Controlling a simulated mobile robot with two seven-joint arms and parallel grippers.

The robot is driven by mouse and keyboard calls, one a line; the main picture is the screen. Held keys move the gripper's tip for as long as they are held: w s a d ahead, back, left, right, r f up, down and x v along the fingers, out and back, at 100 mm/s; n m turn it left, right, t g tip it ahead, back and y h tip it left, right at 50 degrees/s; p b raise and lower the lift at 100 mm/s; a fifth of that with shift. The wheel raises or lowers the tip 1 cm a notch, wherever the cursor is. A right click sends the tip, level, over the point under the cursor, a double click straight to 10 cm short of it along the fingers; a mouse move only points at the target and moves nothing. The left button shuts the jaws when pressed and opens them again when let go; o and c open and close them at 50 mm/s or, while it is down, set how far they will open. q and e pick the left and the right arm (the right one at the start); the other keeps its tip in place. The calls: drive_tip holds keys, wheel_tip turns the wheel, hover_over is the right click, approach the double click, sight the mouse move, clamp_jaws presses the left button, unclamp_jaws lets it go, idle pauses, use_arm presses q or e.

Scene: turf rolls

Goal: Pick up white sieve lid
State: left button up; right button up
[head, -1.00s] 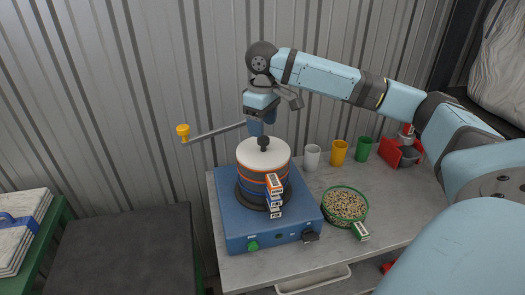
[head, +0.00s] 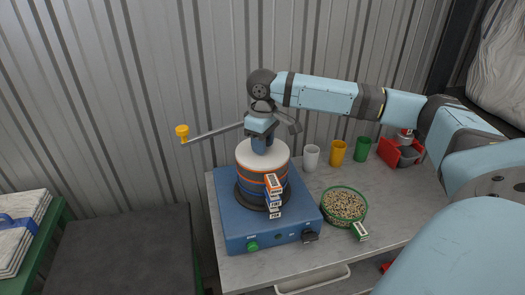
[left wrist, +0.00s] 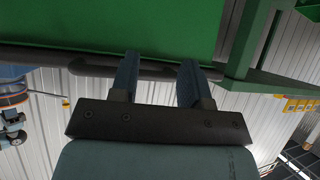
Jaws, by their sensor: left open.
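The white sieve lid (head: 250,157) lies on top of a stack of sieves (head: 250,181) with orange and blue bands, on a blue shaker base (head: 236,226). My right gripper (head: 263,147) points straight down over the middle of the lid, and its fingertips are at the lid's dark knob, which they now hide. I cannot tell whether its fingers are closed on the knob. My left gripper (left wrist: 158,75) shows only in the left wrist view, with its two fingers apart and nothing between them.
A green-rimmed sieve of grain (head: 345,205) stands right of the shaker. White (head: 311,158), yellow (head: 338,152) and green (head: 363,149) cups stand behind it, beside a red holder (head: 398,154). A yellow-ended rod (head: 183,133) sticks out left. A green frame (left wrist: 130,25) is close to my left gripper.

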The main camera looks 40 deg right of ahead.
drive_tip(key=shift+c, duration=0.9)
drive_tip(key=shift+r, duration=0.1)
